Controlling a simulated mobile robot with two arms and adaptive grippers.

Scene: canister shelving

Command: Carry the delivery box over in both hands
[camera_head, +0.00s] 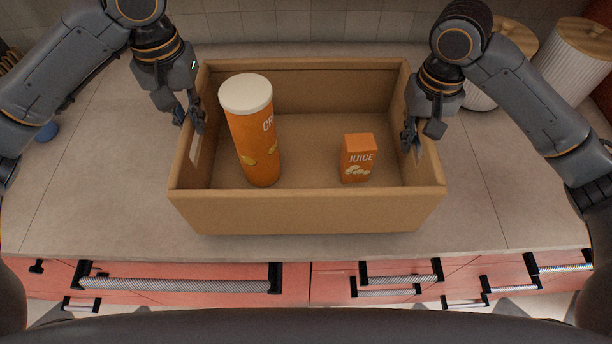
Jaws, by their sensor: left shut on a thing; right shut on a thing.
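The delivery box (306,213) is an open brown cardboard box in the middle of the head view, over the counter. Inside it stand a tall orange canister (254,145) with a cream lid, at the left, and a small orange juice carton (357,160), at the right. My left gripper (196,122) is shut on the box's left wall. My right gripper (410,138) is shut on its right wall. Whether the box touches the counter, I cannot tell.
White ribbed jars with wooden lids (574,60) stand at the back right. Red drawers (200,285) with metal handles lie below the counter's front edge.

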